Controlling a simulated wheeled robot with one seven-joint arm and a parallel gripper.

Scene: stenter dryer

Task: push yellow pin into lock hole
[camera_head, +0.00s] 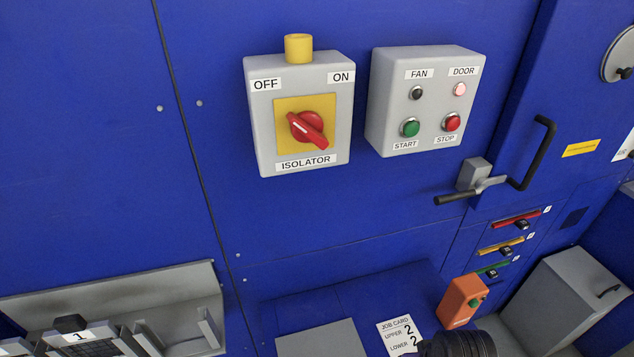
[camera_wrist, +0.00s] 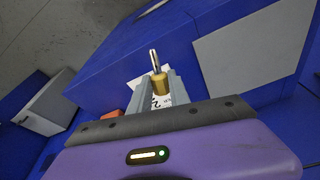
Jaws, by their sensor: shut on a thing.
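In the wrist view my gripper (camera_wrist: 159,90) is shut on the yellow pin (camera_wrist: 159,83). The pin has a brass-yellow knob between the fingers and a thin silver shaft that sticks out beyond the fingertips, clear of any surface. In the head view the grey isolator box (camera_head: 300,167) hangs on the blue panel. It has a red rotary handle (camera_head: 309,128) on a yellow plate, its white line slanting from upper left to lower right. A yellow cylinder (camera_head: 298,48) stands on the box top. I cannot make out a lock hole in either view.
A grey fan and door box (camera_head: 420,105) is right of the isolator, its door lamp lit pale red. A black door handle (camera_head: 535,150) sticks out further right. An orange button box (camera_head: 461,300) and a job card (camera_head: 396,336) are below. The blue panel under the isolator is clear.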

